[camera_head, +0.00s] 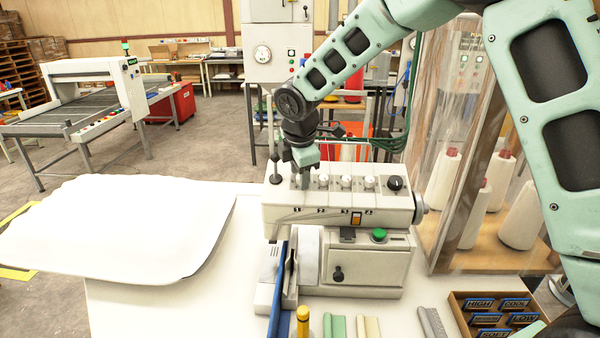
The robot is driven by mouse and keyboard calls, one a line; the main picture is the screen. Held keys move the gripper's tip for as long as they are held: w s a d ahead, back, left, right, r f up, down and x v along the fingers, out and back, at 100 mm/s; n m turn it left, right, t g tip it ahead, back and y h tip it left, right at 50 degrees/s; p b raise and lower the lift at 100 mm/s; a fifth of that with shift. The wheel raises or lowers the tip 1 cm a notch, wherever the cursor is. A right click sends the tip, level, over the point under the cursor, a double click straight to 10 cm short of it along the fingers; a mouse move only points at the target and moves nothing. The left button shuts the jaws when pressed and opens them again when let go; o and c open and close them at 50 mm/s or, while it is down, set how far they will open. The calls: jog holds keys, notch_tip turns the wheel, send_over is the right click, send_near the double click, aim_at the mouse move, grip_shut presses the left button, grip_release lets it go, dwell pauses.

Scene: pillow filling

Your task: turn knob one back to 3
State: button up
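A cream machine (285,213) stands on the white table, with a row of knobs along its top and the labels 1, 2, 3 and 4 on its front edge. My gripper (304,180) points down at the left end of this row, above label 1 (297,210). Knob one is hidden behind the fingers, so its setting cannot be read. I cannot tell whether the fingers touch it or how far apart they are. Three pale knobs stand to the right: knob two (323,181), knob three (347,182) and knob four (369,183).
A larger black knob (395,184) and a green button (379,235) are also on the machine. A white pillow (120,228) lies at left. A clear-walled cabinet with thread cones (475,215) stands at right. A box of labelled blocks (492,316) sits front right.

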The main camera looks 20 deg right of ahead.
jog(key=b+v, duration=0.4)
jog(key=v, duration=1.3)
jog(key=shift+r, duration=0.15)
jog(key=shift+s, duration=0.1)
